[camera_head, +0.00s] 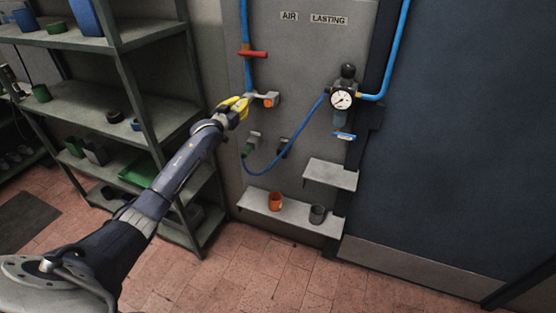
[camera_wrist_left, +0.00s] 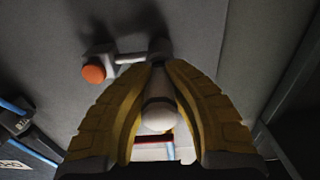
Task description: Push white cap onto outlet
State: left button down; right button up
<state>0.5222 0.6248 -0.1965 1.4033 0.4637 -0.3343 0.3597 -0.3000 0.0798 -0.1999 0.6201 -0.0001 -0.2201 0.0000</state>
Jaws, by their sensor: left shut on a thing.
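My left gripper (camera_head: 238,106) reaches the grey wall panel from the left, beside an outlet fitting (camera_head: 260,97) below the red valve handle. In the left wrist view its two yellow fingers (camera_wrist_left: 158,100) are closed around a pale, round-ended white cap (camera_wrist_left: 158,113). Behind the fingertips the grey outlet fitting (camera_wrist_left: 128,58) sticks out from the panel. An orange cap (camera_wrist_left: 94,73) is on its other branch, and this also shows in the head view (camera_head: 269,102). The fingers hide where the white cap meets the fitting, so I cannot tell how far it is seated.
A red valve handle (camera_head: 253,54) sits on the blue pipe above. A pressure gauge (camera_head: 342,98) and a looping blue hose (camera_head: 285,157) are to the right. A low shelf (camera_head: 297,224) holds an orange cup (camera_head: 275,201) and a grey cup (camera_head: 317,214). Metal shelving (camera_head: 165,112) stands left.

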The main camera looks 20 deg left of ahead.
pick_arm(q)
jog(key=shift+w, duration=0.45)
jog(key=c, duration=1.4)
grip_release()
jog(key=s, duration=1.2)
jog(key=shift+d, duration=0.1)
